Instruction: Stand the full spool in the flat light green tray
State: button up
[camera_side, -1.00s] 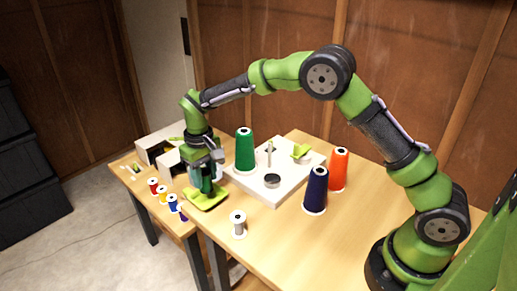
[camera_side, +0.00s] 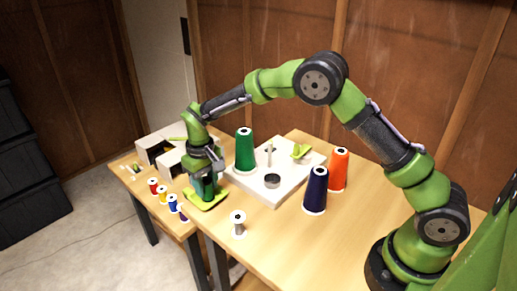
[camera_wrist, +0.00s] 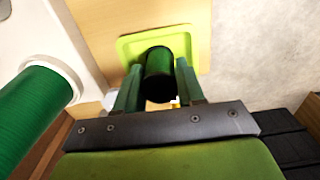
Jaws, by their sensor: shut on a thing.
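The spool looks upright between the fingers and over the tray's middle. I cannot tell whether its base touches the tray floor. In the side view the fingers partly hide the spool.
A tall green cone (camera_side: 245,150) stands beside my gripper on a white board (camera_side: 262,192) with a metal peg. Navy (camera_side: 315,190) and orange (camera_side: 338,170) cones and a pale spool (camera_side: 238,223) stand rightward. Small coloured spools (camera_side: 172,203) line the side table near a grey box (camera_side: 168,160).

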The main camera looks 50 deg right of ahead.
jog(key=shift+f, duration=0.2)
jog(key=o, duration=0.9)
jog(key=shift+r, duration=0.1)
jog(key=shift+r, duration=3.45)
jog(key=shift+w, duration=0.1)
